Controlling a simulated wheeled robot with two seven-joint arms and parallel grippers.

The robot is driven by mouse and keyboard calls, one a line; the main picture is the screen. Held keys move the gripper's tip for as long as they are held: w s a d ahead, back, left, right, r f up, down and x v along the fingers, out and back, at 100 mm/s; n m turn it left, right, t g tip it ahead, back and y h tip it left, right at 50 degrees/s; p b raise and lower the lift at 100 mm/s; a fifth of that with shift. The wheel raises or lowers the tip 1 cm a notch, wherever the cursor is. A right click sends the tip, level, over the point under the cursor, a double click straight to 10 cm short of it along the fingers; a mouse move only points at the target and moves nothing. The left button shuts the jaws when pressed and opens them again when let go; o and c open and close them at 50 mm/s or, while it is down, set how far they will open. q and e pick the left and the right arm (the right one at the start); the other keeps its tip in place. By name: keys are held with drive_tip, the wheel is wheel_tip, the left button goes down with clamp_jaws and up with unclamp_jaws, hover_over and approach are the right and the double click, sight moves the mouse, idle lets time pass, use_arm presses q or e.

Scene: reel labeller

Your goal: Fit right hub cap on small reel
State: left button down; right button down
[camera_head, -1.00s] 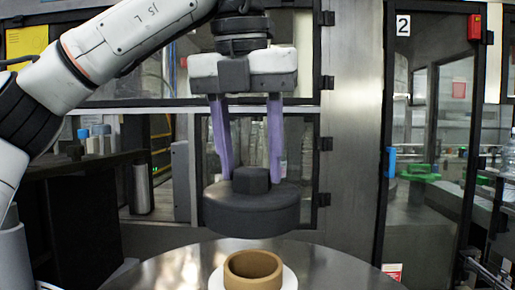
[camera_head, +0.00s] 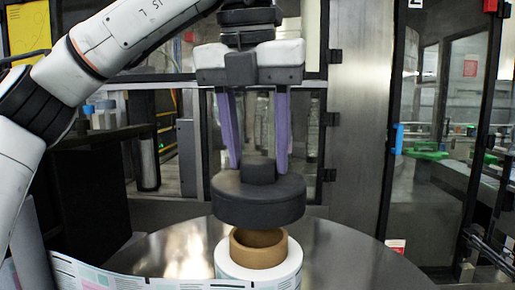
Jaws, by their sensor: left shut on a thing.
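My left gripper (camera_head: 258,165) points straight down with its purple fingers shut on the knob of a black hub cap (camera_head: 258,198). The cap is a round disc and hangs about level. It is above the small reel (camera_head: 258,268), which has a brown cardboard core (camera_head: 258,255) and a white outer winding. The cap's lower edge overlaps the core's rear rim in the picture; I cannot tell how large the gap between them is. The core's opening shows below the cap. My right gripper is not in view.
The reel stands on a round shiny metal table (camera_head: 350,262). A printed label web (camera_head: 100,275) runs from the reel to the left. Behind are a steel post (camera_head: 358,130) and glass machine doors (camera_head: 440,120). The table right of the reel is clear.

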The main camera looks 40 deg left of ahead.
use_arm(q)
drive_tip(key=shift+f+b, duration=2.25)
drive_tip(key=shift+f, duration=0.7)
drive_tip(key=shift+d+f+b, duration=0.15)
drive_tip(key=shift+f+b, duration=0.55)
drive_tip(key=shift+f, duration=0.1)
drive_tip(key=shift+w+r, duration=0.1)
drive_tip(key=shift+a+r+p, duration=0.2)
drive_tip(key=shift+a+p, duration=0.15)
drive_tip(key=shift+p, duration=0.2)
drive_tip(key=c, duration=0.8)
unclamp_jaws()
drive_tip(key=shift+c, duration=0.2)
drive_tip(key=shift+r, duration=0.1)
